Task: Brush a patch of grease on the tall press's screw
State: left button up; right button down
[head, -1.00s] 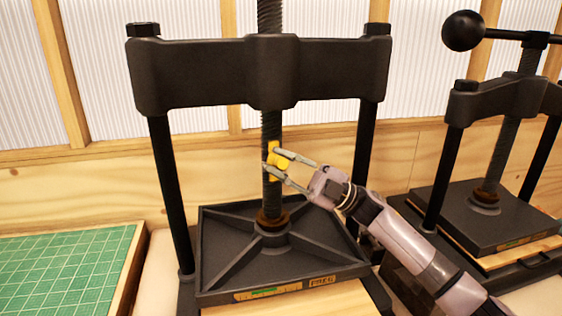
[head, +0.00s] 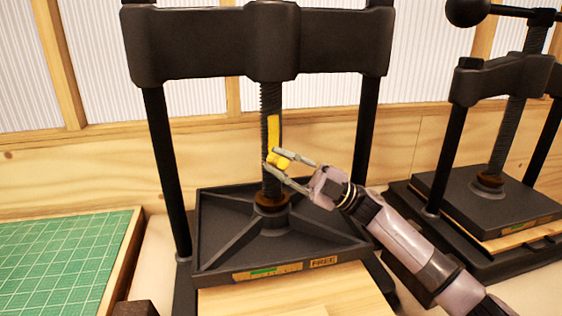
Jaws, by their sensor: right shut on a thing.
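The tall press's dark threaded screw (head: 271,103) stands upright in the middle of its black frame. A yellow strip of grease (head: 273,132) runs down the screw's right side, below the crossbeam. My right gripper (head: 268,158) comes in from the lower right and is shut on a small yellow-ended thing, likely the brush (head: 283,162). Its yellow end is against or very close to the screw, at the strip's lower end. The fingers hide part of it. My left gripper is not in view.
The tall press's black crossbeam (head: 190,46) is above, and its ribbed plate (head: 330,228) with a "FREE" label is below. A second, shorter press (head: 440,165) stands at right. A green gridded mat (head: 60,255) lies at left.

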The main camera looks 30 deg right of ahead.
jog(key=shift+f, duration=0.65)
jog(key=shift+s+a+r, duration=0.1)
jog(key=shift+s+a, duration=0.15)
jog(key=shift+s, duration=0.7)
jog(key=shift+s+a+f, duration=0.1)
jog(key=shift+s+a, duration=0.15)
jog(key=shift+s, duration=0.75)
jog(key=shift+s+a+r, duration=0.1)
jog(key=shift+s+a, duration=0.15)
jog(key=shift+s, duration=0.7)
jog(key=shift+s, duration=0.1)
jog(key=shift+s+a, duration=0.2)
jog(key=shift+s, duration=0.5)
jog(key=shift+s+a, duration=0.2)
jog(key=shift+s, duration=0.5)
